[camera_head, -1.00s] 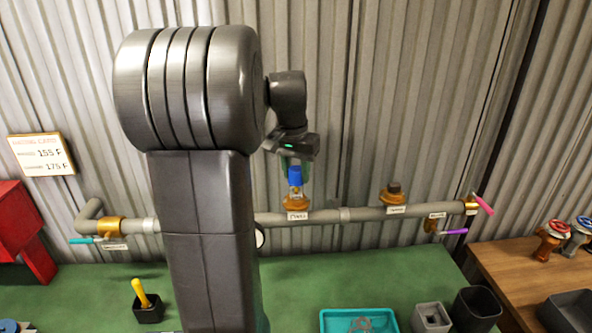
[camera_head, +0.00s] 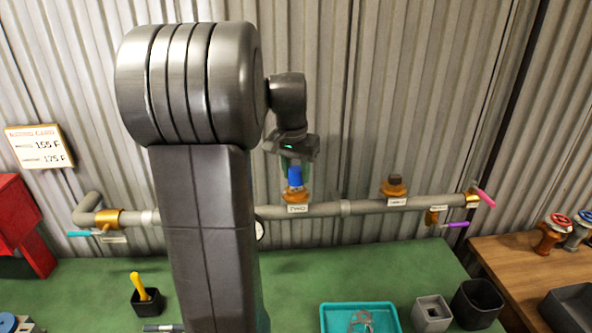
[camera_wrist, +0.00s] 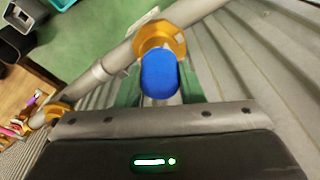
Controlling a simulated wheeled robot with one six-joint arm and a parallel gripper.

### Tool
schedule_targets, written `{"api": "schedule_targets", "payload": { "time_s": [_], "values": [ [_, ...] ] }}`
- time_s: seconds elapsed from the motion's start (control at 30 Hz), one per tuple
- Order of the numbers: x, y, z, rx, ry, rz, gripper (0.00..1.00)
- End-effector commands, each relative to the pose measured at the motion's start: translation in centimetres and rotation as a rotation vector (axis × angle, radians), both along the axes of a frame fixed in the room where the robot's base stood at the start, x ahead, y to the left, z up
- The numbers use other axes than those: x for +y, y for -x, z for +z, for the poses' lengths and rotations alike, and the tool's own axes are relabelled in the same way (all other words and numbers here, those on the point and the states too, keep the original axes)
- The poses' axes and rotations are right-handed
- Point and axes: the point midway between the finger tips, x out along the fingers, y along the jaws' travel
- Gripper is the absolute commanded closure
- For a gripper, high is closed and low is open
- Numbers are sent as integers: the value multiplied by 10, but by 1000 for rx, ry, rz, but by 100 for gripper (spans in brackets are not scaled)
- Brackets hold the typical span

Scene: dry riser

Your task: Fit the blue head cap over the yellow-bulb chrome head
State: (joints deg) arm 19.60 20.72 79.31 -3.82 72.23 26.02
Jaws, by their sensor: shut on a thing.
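The blue head cap (camera_head: 295,177) is held upright in my gripper (camera_head: 292,166), right above a brass fitting (camera_head: 297,196) on the grey pipe. It also shows in the wrist view (camera_wrist: 158,73), between my green fingers, over the brass ring (camera_wrist: 160,38). The cap looks to be on or over the head there. The head itself is mostly hidden, so I cannot tell its bulb colour or how far the cap is seated. A second brass fitting with a dark top (camera_head: 395,187) stands farther right on the pipe.
The grey pipe (camera_head: 330,209) runs along the corrugated wall, with pink (camera_head: 485,198), purple (camera_head: 455,224) and teal (camera_head: 84,234) handles. Open space lies around the gripper.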

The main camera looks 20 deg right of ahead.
Motion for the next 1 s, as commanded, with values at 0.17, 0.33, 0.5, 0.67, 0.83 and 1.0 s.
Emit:
{"api": "schedule_targets", "payload": {
  "time_s": [0.17,0.33,0.5,0.67,0.83,1.0],
  "values": [
    [0,0,-6,0,0,0,86],
    [0,0,-10,0,0,0,86],
    [0,0,-9,0,0,0,40],
    [0,0,-8,0,0,0,40],
    [0,0,-4,-1,1,0,40],
    [3,2,19,-4,1,0,40]
  ]
}}
